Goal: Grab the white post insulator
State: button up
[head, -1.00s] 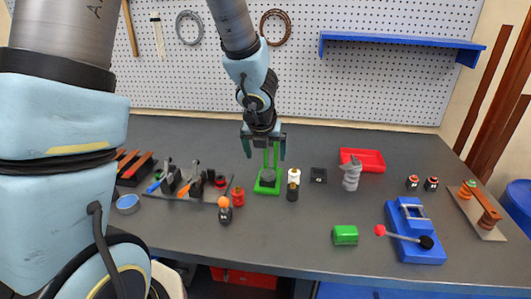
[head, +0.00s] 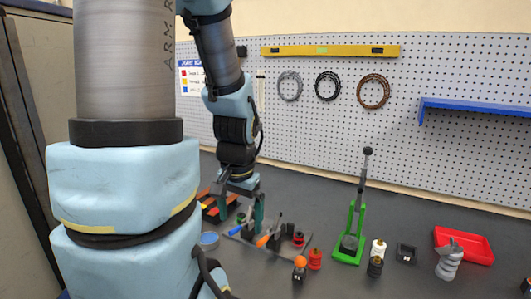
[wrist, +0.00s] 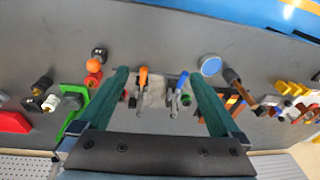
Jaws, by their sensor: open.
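The white post insulator (head: 378,247) stands upright on the bench, just right of the green hand press (head: 347,254) and behind a similar dark insulator (head: 375,267). In the wrist view it is the small white piece (wrist: 50,103) at the far left, outside the jaws. My gripper (head: 241,224) is open and points down, well left of the white insulator. In the wrist view my open jaws (wrist: 158,78) frame a fixture with an orange-handled and a blue-handled clamp (wrist: 155,92). Nothing is held between the fingers.
A red insulator (head: 315,259) and an orange-knobbed piece (head: 300,267) stand between my gripper and the press. The press lever rises high. A black block (head: 406,253), a grey ribbed piece (head: 449,262) and a red tray (head: 480,250) lie to the right. A blue cup (head: 209,239) is at left.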

aim_at(377, 250)
jog(key=k+l+u, duration=0.25)
jog(key=l+u, duration=0.25)
jog(key=k+l+u, duration=0.25)
jog(key=u, duration=0.2)
jog(key=k, duration=0.05)
